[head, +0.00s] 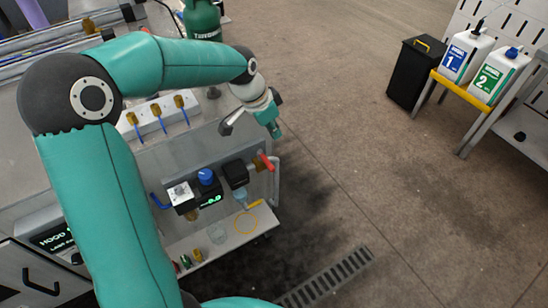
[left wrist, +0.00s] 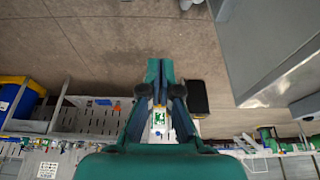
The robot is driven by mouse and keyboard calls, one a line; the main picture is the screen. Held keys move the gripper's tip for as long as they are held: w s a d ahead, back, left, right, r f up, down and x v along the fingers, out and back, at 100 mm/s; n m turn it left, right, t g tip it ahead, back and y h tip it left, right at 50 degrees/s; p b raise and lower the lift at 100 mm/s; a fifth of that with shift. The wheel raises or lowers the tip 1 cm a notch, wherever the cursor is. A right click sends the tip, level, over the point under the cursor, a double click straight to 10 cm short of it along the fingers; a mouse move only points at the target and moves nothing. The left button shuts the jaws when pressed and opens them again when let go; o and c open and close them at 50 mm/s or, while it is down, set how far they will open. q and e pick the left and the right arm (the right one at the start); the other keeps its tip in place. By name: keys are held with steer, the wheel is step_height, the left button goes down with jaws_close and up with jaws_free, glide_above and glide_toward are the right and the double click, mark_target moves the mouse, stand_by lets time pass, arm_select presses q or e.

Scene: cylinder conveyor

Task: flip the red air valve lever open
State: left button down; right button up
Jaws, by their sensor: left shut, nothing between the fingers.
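The red air valve lever (head: 265,161) sits on a brass fitting at the right end of the air unit, on the side of the grey machine. It points up and left at a slant. My left gripper (head: 272,127) is shut and empty, above the lever and apart from it in the head view. In the left wrist view the closed fingers (left wrist: 160,72) point away over the floor, and I cannot make out the lever there. My right gripper is not in view.
The air unit has a blue knob (head: 206,176) and a green-lit display (head: 211,199). A grey pipe (head: 275,185) runs down beside the lever. Brass fittings with blue hoses (head: 157,111) lie left of my gripper. The floor to the right is clear up to a black bin (head: 416,72).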

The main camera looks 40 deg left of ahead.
mark_target(266, 163)
arm_select(q)
steer(key=shift+f, duration=0.1)
step_height(266, 163, down, 10)
steer(key=p, duration=0.1)
steer(key=shift+s+p, duration=0.25)
steer(key=shift+p, duration=0.15)
stand_by(0.4)
steer(key=shift+d, duration=0.1)
